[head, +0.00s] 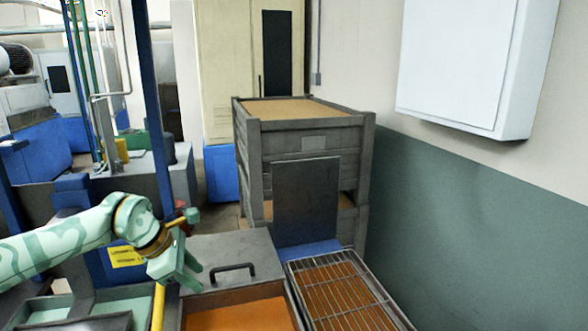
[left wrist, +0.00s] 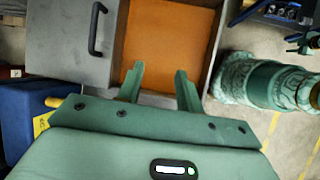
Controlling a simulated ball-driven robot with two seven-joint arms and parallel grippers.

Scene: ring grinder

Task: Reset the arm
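My left arm comes in from the left in the head view. Its gripper (head: 188,274) hangs in the air near the left side of a grey lidded box (head: 225,255). In the left wrist view the gripper's two fingers (left wrist: 160,72) stand apart with nothing between them, over the box's orange interior (left wrist: 172,35). The black handle (head: 232,268) on the grey cover is to the right of the gripper in the head view and is not held. My right gripper is not in view.
A wire rack (head: 345,292) over an orange-brown surface lies right of the box. Stacked grey crates (head: 310,140) stand behind. A white wall cabinet (head: 465,65) is at the upper right. A yellow bar (head: 158,306) and a blue post (head: 150,90) are near my left arm.

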